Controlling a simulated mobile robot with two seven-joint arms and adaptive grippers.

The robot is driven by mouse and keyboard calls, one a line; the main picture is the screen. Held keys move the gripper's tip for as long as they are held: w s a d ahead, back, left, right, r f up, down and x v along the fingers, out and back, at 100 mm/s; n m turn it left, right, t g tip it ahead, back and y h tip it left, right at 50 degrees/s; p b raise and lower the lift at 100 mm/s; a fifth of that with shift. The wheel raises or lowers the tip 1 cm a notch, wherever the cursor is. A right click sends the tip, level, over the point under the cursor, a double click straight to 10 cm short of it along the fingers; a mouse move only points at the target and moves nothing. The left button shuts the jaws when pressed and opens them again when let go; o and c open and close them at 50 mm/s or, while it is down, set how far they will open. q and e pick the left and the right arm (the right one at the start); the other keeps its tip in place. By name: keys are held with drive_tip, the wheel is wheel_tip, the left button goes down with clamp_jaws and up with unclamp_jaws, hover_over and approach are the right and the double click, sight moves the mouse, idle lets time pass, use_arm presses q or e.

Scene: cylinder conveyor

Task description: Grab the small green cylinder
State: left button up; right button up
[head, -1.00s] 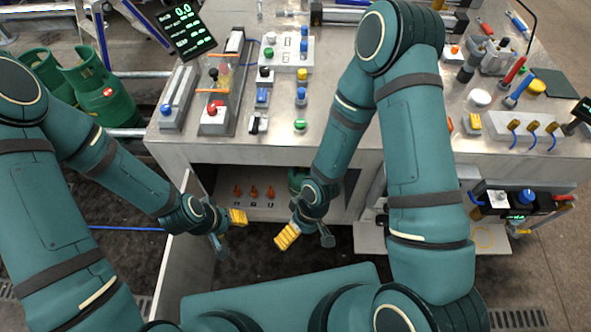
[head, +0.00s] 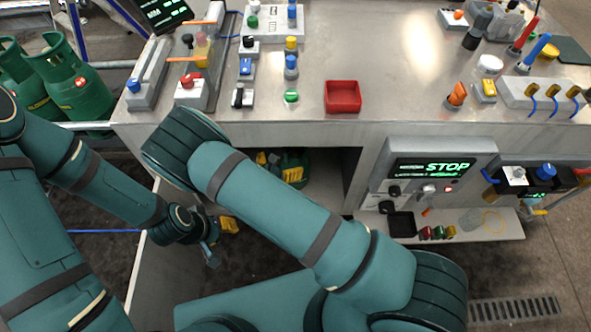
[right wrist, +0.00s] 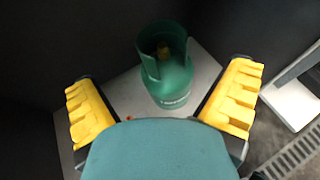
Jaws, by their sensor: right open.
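The small green cylinder (right wrist: 170,80), a gas bottle with a collar around its valve, stands upright on a light shelf in the right wrist view. My right gripper (right wrist: 160,100) is open, with its yellow fingers apart on either side of the cylinder's near part. I see no contact, and the cylinder's lower front is partly hidden by my gripper's body. In the head view the green cylinder (head: 303,160) shows partly inside the compartment under the table, behind my right gripper (head: 276,167). My left gripper (head: 222,237) hangs low left of the compartment, its finger gap unclear.
Two larger green cylinders (head: 75,85) stand at the far left. The metal table (head: 400,105) above the compartment carries a red tray (head: 342,97), buttons and tools. A STOP panel (head: 435,165) stands right of the opening. Dark walls and the compartment edges surround my right gripper.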

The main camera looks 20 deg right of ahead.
sight(295, 152)
drive_tip(key=x, duration=0.5)
drive_tip(key=shift+d+f+b, duration=0.1)
drive_tip(key=shift+f+b, duration=0.1)
drive_tip(key=shift+b, duration=0.2)
drive_tip(key=b+x, duration=0.1)
drive_tip(key=x, duration=0.4)
drive_tip(key=shift+f+b, duration=0.25)
drive_tip(key=shift+b, duration=0.05)
drive_tip(key=shift+r, duration=0.1)
drive_tip(key=c, duration=1.1)
drive_tip(key=shift+w+r, duration=0.1)
drive_tip(key=shift+w, duration=0.05)
